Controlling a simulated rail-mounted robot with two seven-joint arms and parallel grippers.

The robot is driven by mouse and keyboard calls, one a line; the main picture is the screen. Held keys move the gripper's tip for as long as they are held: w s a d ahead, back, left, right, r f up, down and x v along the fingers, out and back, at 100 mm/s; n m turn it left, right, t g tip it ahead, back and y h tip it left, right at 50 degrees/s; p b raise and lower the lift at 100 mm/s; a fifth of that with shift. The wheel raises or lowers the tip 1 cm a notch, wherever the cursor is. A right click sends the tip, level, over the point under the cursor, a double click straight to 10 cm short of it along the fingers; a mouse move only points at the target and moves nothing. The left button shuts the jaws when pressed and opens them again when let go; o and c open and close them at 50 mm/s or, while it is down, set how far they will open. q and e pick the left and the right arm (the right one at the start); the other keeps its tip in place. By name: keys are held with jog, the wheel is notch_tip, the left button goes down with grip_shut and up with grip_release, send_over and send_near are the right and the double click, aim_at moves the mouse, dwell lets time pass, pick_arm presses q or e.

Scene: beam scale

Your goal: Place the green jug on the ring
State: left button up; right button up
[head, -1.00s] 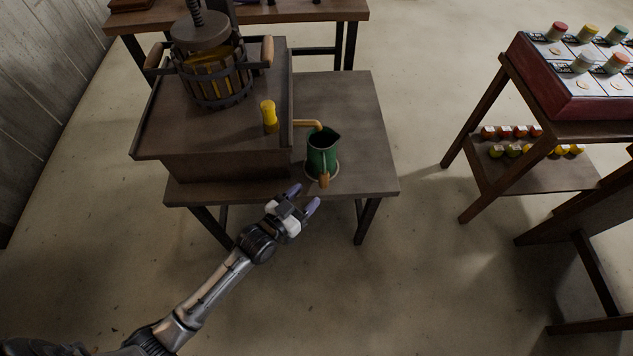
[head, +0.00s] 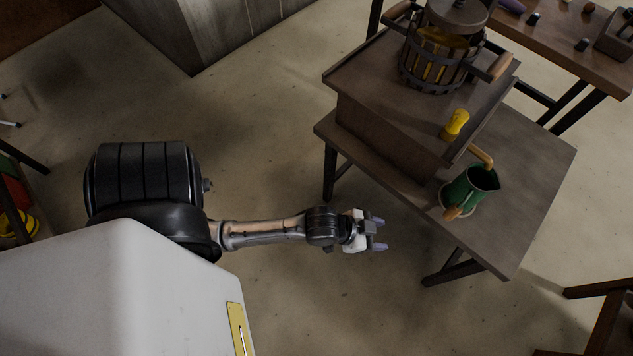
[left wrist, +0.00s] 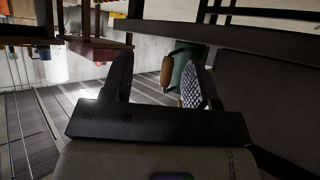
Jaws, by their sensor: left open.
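The green jug (head: 471,187) stands upright on the low table, below the wooden spout of the press box. Its tan handle (head: 452,213) points toward the table's near edge. A thin pale ring (head: 441,198) shows at the jug's foot; the jug hides most of it, so I cannot tell how it is seated. My left gripper (head: 380,234) is open and empty, just off the table's near edge, apart from the jug. In the left wrist view, the jug (left wrist: 187,72) and handle show beyond the open fingers, partly covered by the right-hand finger. My right gripper is out of view.
The low table (head: 530,165) carries the press box (head: 385,105) with a basket press (head: 437,65) and a yellow tap knob (head: 455,123). Another table (head: 570,50) with small items stands behind. Open floor lies between my body and the low table.

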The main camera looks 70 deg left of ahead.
pick_arm(q)
jog(key=s+a+n+g+y, duration=0.1)
jog(key=s+g, duration=0.6)
jog(key=s, duration=0.8)
jog(key=shift+s+a+f+g+y, duration=0.2)
jog(key=shift+a+g+y, duration=0.2)
jog(key=shift+a+y, duration=0.45)
